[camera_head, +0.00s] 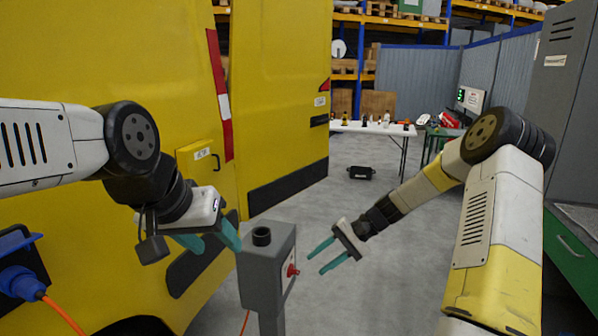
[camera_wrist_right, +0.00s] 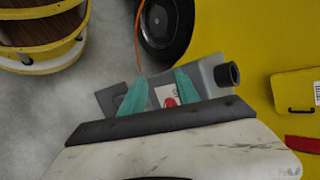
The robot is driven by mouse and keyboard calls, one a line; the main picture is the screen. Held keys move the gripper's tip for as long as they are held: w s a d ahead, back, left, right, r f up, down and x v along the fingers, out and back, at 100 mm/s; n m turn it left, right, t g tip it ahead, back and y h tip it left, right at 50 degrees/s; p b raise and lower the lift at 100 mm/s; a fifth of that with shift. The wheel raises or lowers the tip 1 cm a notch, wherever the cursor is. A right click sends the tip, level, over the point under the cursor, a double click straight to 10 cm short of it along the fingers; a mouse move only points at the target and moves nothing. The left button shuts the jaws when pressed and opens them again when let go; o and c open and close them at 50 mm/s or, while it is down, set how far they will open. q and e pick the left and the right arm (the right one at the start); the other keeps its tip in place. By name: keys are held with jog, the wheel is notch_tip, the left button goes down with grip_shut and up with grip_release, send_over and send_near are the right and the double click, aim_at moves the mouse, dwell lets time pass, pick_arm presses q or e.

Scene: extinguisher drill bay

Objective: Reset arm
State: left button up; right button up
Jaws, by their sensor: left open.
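My left gripper (camera_head: 210,241) is open and empty in front of the yellow van's side, left of a grey post box. My right gripper (camera_head: 315,264) is open, its teal fingers apart and pointing left towards the grey post box (camera_head: 262,272). A red knob (camera_head: 292,271) sits on the box's right face, a short gap from the right fingertips. In the right wrist view the box (camera_wrist_right: 206,78) and its red knob (camera_wrist_right: 171,102) on a white label show beyond and between the open fingers (camera_wrist_right: 160,84). Nothing is held.
The yellow van (camera_head: 285,90) with an open door fills the left. A blue plug (camera_head: 18,280) with an orange cable is at the lower left. A white table (camera_head: 375,129) and a black case (camera_head: 361,172) stand further back.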

jog(key=s+d+r+n+t+h, duration=0.2)
jog(key=s+d+r+t+h, duration=0.1)
jog(key=s+r, duration=0.8)
jog(key=s+d+r+n+t+h, duration=0.2)
jog(key=s+d+r+t+h, duration=0.2)
jog(key=s+r, duration=0.8)
jog(key=shift+s+d+r+h, duration=0.25)
jog(key=shift+s+d+h, duration=0.15)
jog(key=shift+s, duration=0.4)
